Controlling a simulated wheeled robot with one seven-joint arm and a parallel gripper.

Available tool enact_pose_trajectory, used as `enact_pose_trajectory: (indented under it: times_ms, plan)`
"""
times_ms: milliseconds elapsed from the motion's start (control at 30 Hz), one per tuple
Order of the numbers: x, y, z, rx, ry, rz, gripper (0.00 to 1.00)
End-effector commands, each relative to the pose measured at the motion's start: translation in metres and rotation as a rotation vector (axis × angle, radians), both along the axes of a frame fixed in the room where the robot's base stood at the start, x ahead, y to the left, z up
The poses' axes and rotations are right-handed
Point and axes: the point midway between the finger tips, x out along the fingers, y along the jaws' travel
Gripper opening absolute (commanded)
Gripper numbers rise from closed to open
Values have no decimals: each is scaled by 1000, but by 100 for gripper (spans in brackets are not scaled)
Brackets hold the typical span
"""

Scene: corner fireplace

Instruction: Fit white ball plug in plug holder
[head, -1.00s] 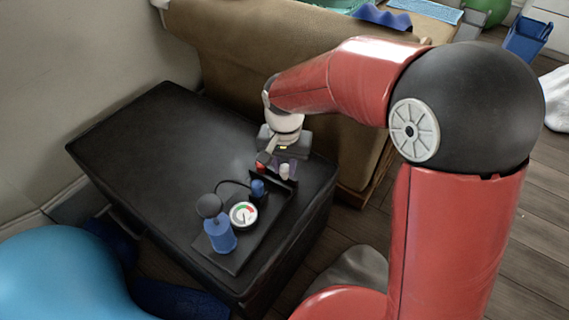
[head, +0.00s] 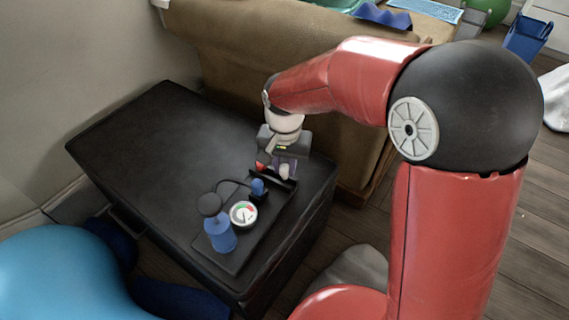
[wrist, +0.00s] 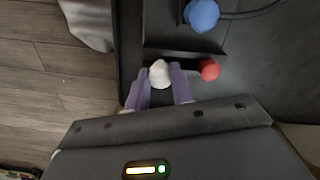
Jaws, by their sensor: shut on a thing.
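The white ball plug (wrist: 159,74) sits between the two purple fingers of my gripper (wrist: 160,82), which is shut on it. It also shows small below my gripper (head: 283,149) in the head view (head: 284,171). The red ball plug (wrist: 209,70) is just right of the fingers in the wrist view. The blue plug (wrist: 201,15) is farther off, with a cable beside it. A black ledge (wrist: 180,53), seemingly part of the plug holder, runs just beyond the white plug. The plug's lower end and any socket under it are hidden.
A blue hand pump (head: 221,236) with a black knob and a round gauge (head: 243,214) stand on a black board on the dark chest (head: 150,150). The chest's left part is clear. A brown-covered piece of furniture (head: 225,60) stands behind. A light-blue ball (head: 60,270) is at front left.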

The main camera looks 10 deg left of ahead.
Motion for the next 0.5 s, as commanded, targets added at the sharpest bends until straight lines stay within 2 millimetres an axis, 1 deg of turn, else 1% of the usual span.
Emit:
enact_pose_trajectory:
  times_ms: [500]
  plan:
    - [0, 0, -9, 0, 1, 0, 5]
